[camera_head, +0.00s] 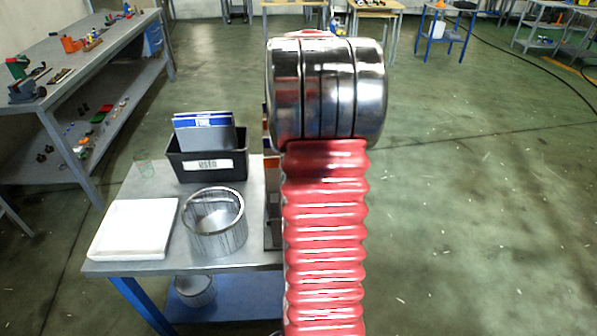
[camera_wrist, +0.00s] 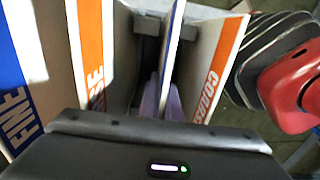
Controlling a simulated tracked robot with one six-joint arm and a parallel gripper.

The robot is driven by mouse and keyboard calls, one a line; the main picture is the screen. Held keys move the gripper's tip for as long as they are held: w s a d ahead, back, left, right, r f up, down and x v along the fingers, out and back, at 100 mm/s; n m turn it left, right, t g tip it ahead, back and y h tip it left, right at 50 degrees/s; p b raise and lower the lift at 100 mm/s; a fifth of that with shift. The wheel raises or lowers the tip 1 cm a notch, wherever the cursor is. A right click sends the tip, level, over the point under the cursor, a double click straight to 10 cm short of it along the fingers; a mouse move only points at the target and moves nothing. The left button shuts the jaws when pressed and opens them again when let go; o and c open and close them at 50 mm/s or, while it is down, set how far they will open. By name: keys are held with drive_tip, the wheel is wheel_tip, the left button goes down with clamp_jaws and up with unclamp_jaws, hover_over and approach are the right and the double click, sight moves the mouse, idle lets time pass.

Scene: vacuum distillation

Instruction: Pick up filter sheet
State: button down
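In the wrist view, my gripper (camera_wrist: 168,42) points down with its two dark fingers apart, one on each side of a thin upright sheet edge (camera_wrist: 171,50). The edge is pale with a blue strip; I see a gap on its left, and cannot tell whether the right finger touches it. Upright panels with orange bands, lettered COARSE (camera_wrist: 207,85), stand on both sides. A panel with a blue band lettered FINE (camera_wrist: 18,95) is at the far left. In the head view, my arm hides the gripper and most of the holder (camera_head: 271,160) there.
A black bin (camera_head: 208,166) labelled USED holds a blue-banded sheet (camera_head: 204,131) on the metal table (camera_head: 152,186). The floor to the right is clear.

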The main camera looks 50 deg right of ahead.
idle(0.3)
wheel_tip(320, 180, up, 28)
idle(0.7)
drive_tip(key=shift+s+a, duration=0.1)
idle(0.6)
